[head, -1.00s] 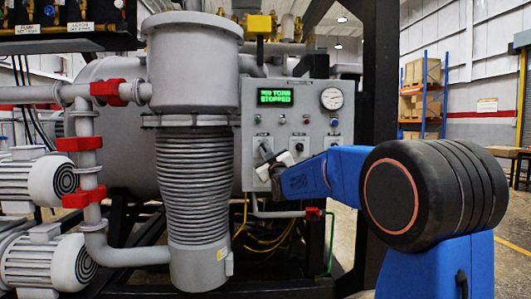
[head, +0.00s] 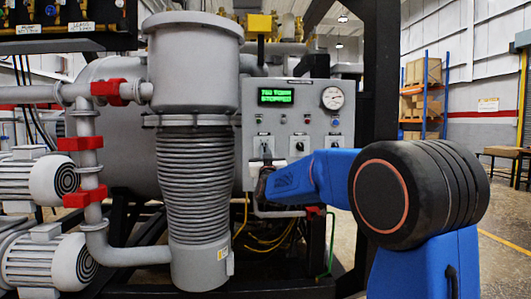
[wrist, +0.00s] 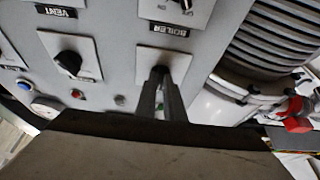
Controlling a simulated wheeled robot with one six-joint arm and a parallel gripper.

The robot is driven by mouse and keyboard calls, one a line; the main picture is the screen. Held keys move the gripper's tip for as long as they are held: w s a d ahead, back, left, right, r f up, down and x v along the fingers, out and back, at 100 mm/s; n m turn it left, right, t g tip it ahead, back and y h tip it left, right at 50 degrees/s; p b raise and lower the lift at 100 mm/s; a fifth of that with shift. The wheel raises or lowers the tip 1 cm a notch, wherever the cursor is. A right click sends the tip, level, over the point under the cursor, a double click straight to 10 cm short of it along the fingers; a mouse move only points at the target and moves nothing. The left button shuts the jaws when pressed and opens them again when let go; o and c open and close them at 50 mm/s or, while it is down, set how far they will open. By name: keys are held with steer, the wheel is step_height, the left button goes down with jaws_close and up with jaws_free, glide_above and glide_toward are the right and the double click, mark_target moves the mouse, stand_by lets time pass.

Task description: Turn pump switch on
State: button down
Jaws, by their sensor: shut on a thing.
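The grey control panel (head: 318,165) carries switches on light square plates. My gripper (head: 264,158) is at the upper left switch, beside the big ribbed pump body. In the wrist view, my gripper (wrist: 165,88) has its narrow fingers closed around the knob on the switch plate (wrist: 178,61). The fingers mostly hide the knob, so I cannot tell its angle. A label reading BOILER (wrist: 170,30) lies between this plate and another. The gripped switch's own label is not readable. The green display (head: 276,96) reads STOPPED on its lower line.
A knob (wrist: 69,63) sits on the neighbouring plate. A round gauge (head: 332,98) is at the panel's upper right. The ribbed pump body (head: 195,180) stands close to the panel's left edge. Red-clamped pipes (head: 86,160) and motors (head: 55,180) are further left.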

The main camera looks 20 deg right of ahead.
steer(key=m+h, duration=0.1)
steer(key=m, duration=0.2)
steer(key=m+g+h, duration=0.1)
steer(key=m, duration=0.2)
steer(key=m+g+h, duration=0.1)
steer(key=m+h, duration=0.1)
steer(key=m, duration=0.1)
steer(key=shift+w+a, duration=0.1)
steer(key=shift+a, duration=0.2)
steer(key=shift+m, duration=0.3)
steer(key=c, duration=1.9)
jaws_free()
steer(key=shift+o, duration=0.2)
steer(key=shift+a, duration=0.1)
steer(key=v, duration=1.7)
steer(key=shift+a, duration=0.2)
